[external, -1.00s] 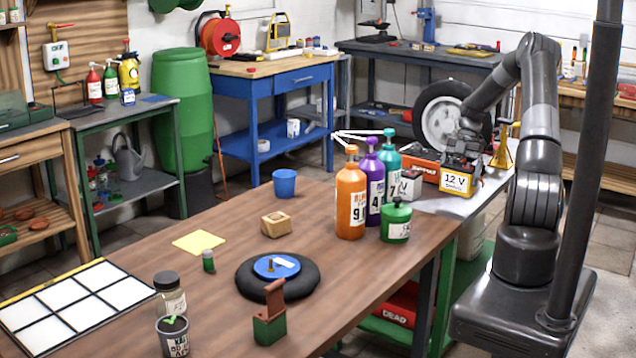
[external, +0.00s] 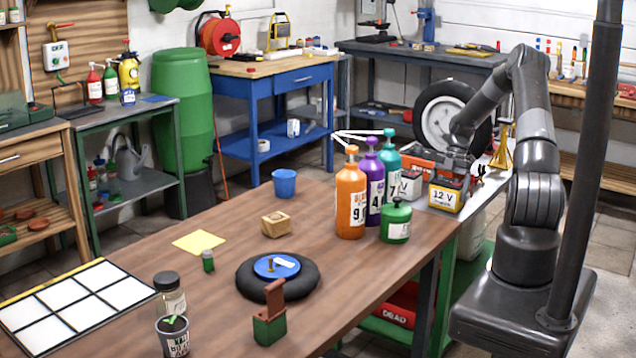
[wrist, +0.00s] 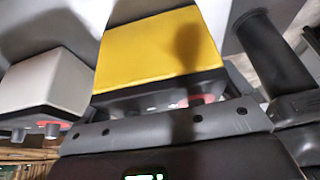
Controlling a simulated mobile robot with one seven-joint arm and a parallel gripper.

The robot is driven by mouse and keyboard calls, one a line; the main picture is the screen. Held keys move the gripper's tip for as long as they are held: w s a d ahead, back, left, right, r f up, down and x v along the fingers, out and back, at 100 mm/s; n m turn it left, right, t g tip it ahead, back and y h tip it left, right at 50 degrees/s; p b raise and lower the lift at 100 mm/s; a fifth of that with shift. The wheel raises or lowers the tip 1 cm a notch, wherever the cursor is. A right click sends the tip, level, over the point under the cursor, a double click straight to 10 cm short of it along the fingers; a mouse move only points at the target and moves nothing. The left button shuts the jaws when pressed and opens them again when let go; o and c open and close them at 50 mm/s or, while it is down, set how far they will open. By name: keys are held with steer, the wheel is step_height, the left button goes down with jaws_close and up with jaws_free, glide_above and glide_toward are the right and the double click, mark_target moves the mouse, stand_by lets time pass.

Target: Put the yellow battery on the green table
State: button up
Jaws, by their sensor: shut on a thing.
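The yellow battery (external: 446,198), with a black top and a white 12 V label, is at the metal-topped right end of the workbench. My gripper (external: 456,165) is at its top and shut on it; the fingertips are partly hidden. In the wrist view the battery's yellow side (wrist: 158,48) fills the upper middle. I cannot tell whether its base touches the surface. A green-framed table (external: 150,108) with bottles on it stands at the left.
A pale battery (external: 409,187) stands just left of the yellow one. An orange bottle (external: 351,200), a purple bottle (external: 376,190), a teal bottle and a green canister (external: 396,223) stand nearby. A wheel (external: 440,118) is behind my gripper. The green-framed table has free top near its right side.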

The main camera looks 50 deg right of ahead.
steer(key=o, duration=1.4)
steer(key=shift+f, duration=0.1)
